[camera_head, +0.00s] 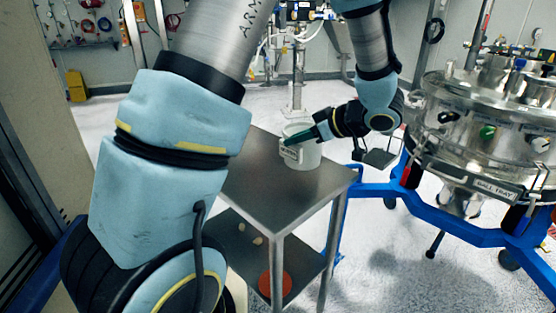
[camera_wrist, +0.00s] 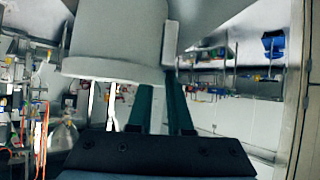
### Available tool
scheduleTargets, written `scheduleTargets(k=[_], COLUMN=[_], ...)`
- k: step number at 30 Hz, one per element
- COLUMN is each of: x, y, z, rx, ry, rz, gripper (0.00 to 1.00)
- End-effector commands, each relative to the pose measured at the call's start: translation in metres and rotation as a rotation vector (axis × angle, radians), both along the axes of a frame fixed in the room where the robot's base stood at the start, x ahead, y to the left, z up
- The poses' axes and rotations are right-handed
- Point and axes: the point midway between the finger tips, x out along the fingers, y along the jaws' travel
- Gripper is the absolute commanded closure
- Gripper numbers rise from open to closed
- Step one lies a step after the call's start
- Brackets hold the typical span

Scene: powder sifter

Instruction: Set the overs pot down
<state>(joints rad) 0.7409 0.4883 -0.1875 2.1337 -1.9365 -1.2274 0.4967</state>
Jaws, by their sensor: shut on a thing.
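The overs pot (camera_head: 304,157) is a white, round pot with a small label on its side. It is upright at the back of a steel table (camera_head: 260,190). Its base looks to be at the tabletop, but I cannot tell whether it rests there or hangs just above. My gripper (camera_head: 300,138) comes in from the right, its dark green fingers shut on the pot near its upper part. In the wrist view the pot (camera_wrist: 115,40) fills the upper left, beside the green fingers (camera_wrist: 162,105). The exact grip spot is partly hidden.
A steel sifter (camera_head: 490,120) with a label reading "BALL TRAY" stands at right on a blue wheeled frame (camera_head: 380,190). The front of the tabletop is clear. A lower shelf (camera_head: 250,245) holds an orange round thing (camera_head: 276,284) and small pale pieces.

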Motion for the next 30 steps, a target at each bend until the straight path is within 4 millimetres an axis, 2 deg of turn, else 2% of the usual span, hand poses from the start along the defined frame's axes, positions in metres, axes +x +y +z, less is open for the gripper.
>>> scheduleTargets(k=[14, 27, 28, 30], x=[0.000, 0.000, 0.000, 0.000], y=[0.000, 0.000, 0.000, 0.000], z=[-0.058, -0.065, -0.064, -0.064], rx=[0.001, -0.001, -0.001, -0.001], ry=[0.001, -0.001, -0.001, -0.001], rz=[-0.001, 0.001, 0.001, 0.001], gripper=[1.00, 1.00, 0.79, 0.71])
